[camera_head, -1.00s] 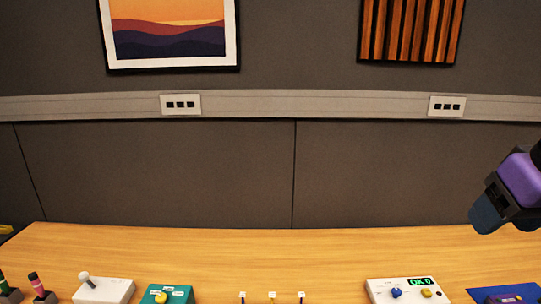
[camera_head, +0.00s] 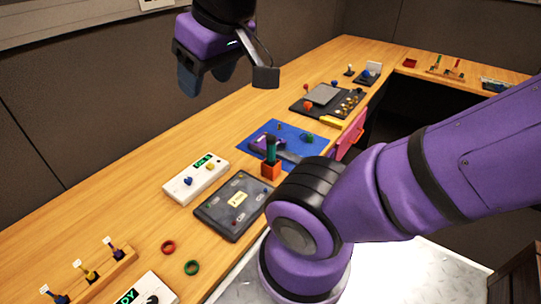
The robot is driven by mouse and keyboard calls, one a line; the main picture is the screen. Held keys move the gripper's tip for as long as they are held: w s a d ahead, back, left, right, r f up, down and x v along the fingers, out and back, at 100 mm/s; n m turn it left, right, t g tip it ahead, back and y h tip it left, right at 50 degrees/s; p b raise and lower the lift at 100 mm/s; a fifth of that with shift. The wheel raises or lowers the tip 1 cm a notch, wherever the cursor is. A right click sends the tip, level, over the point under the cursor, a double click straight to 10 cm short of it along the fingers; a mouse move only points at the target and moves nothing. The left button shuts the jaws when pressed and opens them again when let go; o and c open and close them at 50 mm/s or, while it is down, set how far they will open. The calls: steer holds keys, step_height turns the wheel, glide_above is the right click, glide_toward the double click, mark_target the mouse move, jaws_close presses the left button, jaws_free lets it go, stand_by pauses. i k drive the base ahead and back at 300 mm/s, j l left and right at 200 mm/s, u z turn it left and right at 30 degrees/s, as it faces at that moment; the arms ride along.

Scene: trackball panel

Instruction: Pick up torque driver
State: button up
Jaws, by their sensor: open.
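My gripper (camera_head: 208,78) hangs at the upper left of the head view, above the back of the table. Its dark blue fingers are apart and nothing shows between them. A tool with a dark green handle (camera_head: 271,149) stands upright in an orange block (camera_head: 270,171) at the table's front edge. A purple and dark tool (camera_head: 258,143) lies on the blue mat (camera_head: 300,134) just behind it. I cannot tell for certain which of these is the torque driver. My gripper is well apart from both, and the upright tool partly hides the mat.
A grey panel (camera_head: 231,207) and a white box with a display (camera_head: 196,180) lie left of the mat. A black board with knobs (camera_head: 325,100) lies beyond it. A red ring (camera_head: 168,247) and a green ring (camera_head: 192,267) are nearer. The table's left back is clear.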

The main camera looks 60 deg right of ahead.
mark_target(272, 140)
steer(key=k+l+z, duration=0.1)
steer(key=l+z, duration=0.5)
steer(key=z, duration=0.15)
steer(key=l+z, duration=0.4)
